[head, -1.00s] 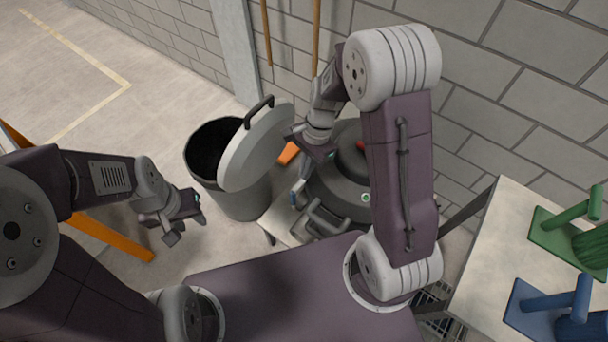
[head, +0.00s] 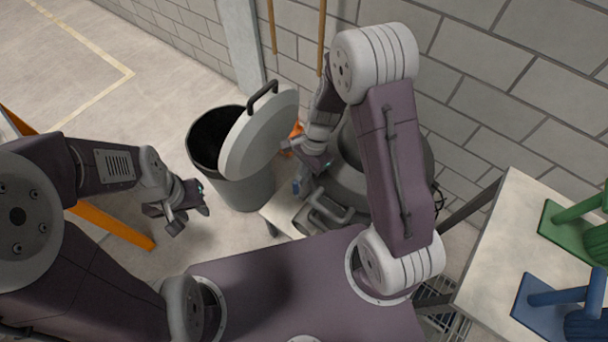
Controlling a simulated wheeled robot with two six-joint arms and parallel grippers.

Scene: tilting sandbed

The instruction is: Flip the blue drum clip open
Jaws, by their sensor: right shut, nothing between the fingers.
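The small blue drum clip (head: 296,187) shows at the left side of the dark grey drum (head: 412,160). It is tiny here, and I cannot tell whether it is shut or open. My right gripper (head: 291,151) is shut and empty, a little above the clip in the picture. I cannot tell whether it touches anything. My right arm hides much of the drum. My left gripper (head: 188,220) is open and empty, over the floor left of the grey bin (head: 246,190).
The bin's light grey lid (head: 258,140) leans open beside my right gripper. An orange object (head: 297,132) is behind that gripper. A grey handle-like frame (head: 325,212) is in front of the drum. Blue (head: 540,315) and green (head: 562,230) fixtures stand on the right table (head: 505,240).

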